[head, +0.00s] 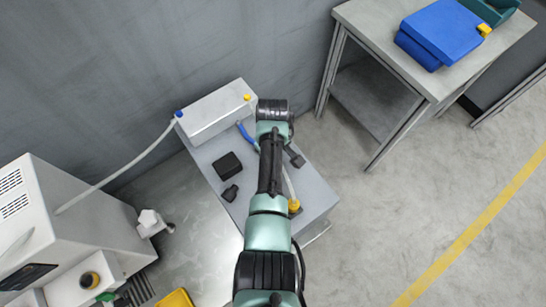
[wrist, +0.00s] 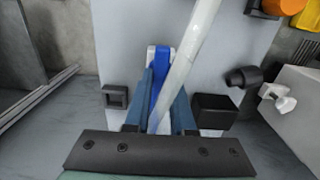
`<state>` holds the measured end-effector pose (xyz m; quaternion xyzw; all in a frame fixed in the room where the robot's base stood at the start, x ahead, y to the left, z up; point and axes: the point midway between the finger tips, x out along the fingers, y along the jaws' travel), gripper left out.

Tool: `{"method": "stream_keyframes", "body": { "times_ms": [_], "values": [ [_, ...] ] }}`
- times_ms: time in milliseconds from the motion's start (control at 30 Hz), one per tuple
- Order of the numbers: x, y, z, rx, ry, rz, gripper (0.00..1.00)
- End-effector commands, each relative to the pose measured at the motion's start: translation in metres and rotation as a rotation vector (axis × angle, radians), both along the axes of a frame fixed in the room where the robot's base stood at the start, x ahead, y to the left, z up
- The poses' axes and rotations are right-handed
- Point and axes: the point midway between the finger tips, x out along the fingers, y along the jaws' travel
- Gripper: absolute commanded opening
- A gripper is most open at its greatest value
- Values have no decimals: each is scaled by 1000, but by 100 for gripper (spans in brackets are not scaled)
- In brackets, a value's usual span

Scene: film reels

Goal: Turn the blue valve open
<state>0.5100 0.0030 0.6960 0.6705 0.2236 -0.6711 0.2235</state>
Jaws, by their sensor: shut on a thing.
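The blue valve's handle (wrist: 158,60) stands out from a pale grey panel in the wrist view. My gripper (wrist: 161,90) is shut on this blue handle, with one blue-grey finger along each side of it. A white pipe (wrist: 188,50) slants across in front of the handle and hides part of it and of the right finger. In the head view, a blue piece (head: 244,131) shows just left of my arm, at the end of the grey panel. My wrist covers the grip itself there.
A black box (wrist: 213,112), a black fitting (wrist: 243,76) and a black square frame (wrist: 116,97) sit close to my fingers. A white box (head: 212,112) with blue and yellow knobs adjoins the panel. A white machine (head: 85,225) stands left, a table (head: 375,45) right.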

Motion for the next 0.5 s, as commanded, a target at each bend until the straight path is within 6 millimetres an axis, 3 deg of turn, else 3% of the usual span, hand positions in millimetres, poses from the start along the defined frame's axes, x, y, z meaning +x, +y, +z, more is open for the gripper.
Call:
{"method": "stream_keyframes", "body": {
  "times_ms": [167, 200, 333, 500],
  "values": [
    [2, 1, 1, 1, -6, 3, 0],
    [2, 1, 2, 1, -6, 3, 26],
    [2, 1, 1, 1, -4, 2, 49],
    [1, 0, 1, 0, -2, 1, 52]
  ]
}}
